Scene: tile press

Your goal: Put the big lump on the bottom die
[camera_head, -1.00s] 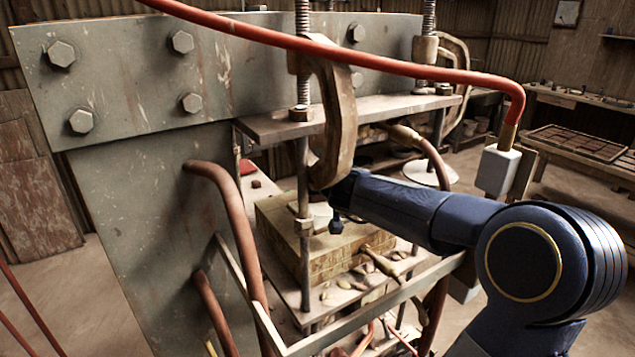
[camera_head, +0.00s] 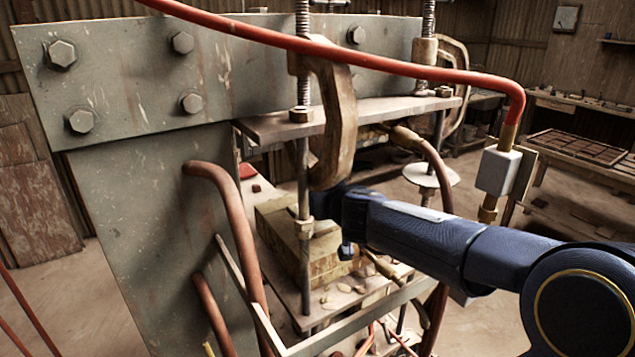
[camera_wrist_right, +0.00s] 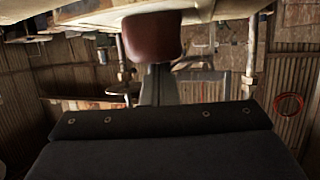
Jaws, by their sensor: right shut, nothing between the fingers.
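My right arm comes in from the right in the head view and reaches in under the press's upper plate. Its gripper (camera_wrist_right: 158,72) shows in the right wrist view as grey fingers, shut. A reddish-brown rounded thing (camera_wrist_right: 152,38) lies just beyond the fingertips; I cannot tell if it is the big lump or if they touch. A tan block (camera_head: 292,240), perhaps the bottom die, sits on the press's lower plate, partly hidden by a rod and my wrist. A small dark red piece (camera_head: 256,188) lies behind it. My left gripper is not in view.
A grey steel frame (camera_head: 150,210) stands at the left. A vertical rod (camera_head: 304,170) and a curved clamp (camera_head: 338,130) stand close to my right wrist. A red hose (camera_head: 400,68) crosses above. Brown pipes (camera_head: 235,210) stand in front. A bench (camera_head: 590,150) is far right.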

